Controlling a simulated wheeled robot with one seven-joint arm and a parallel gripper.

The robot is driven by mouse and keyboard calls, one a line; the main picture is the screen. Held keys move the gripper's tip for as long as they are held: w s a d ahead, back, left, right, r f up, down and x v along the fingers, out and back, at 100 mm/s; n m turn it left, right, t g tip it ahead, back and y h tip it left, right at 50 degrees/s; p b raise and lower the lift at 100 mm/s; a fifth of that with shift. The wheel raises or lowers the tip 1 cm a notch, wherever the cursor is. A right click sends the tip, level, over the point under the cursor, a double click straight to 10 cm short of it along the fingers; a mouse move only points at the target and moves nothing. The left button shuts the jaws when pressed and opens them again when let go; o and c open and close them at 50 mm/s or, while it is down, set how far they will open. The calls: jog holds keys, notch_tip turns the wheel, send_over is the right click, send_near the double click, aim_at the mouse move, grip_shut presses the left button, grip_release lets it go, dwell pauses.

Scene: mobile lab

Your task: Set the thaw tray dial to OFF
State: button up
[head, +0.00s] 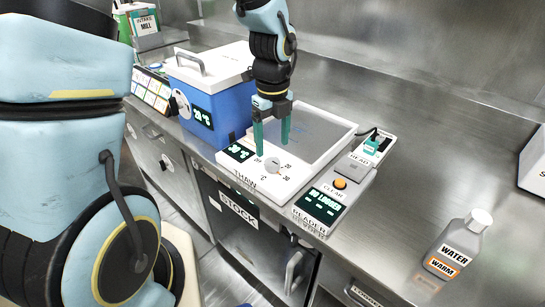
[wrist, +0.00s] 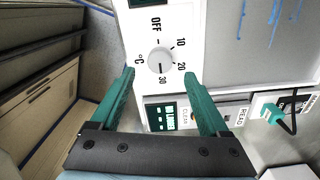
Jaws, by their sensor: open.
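The thaw tray (head: 341,140) is a white box with a shallow grey basin, set on the steel bench. Its dial (head: 272,165) is a round pale knob on the front panel. In the wrist view the dial (wrist: 160,56) is ringed by OFF, 10, 20 and 30. I cannot tell surely which mark it points at. My gripper (head: 272,148) is open, fingers pointing down over the panel by the dial. In the wrist view my gripper (wrist: 158,75) has its fingertips apart on either side of the 30 mark, holding nothing. The tray's small display (head: 240,152) is lit.
A blue bath with a white lid (head: 213,62) stands left of the tray. The reader (head: 328,195), with an orange button, sits close on the right. A water bottle (head: 459,245) stands farther right. The bench between reader and bottle is clear.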

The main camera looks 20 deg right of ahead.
aim_at(272, 161)
notch_tip(272, 161, down, 6)
jog(key=shift+r, duration=0.1)
dwell(0.4)
grip_shut()
dwell(0.4)
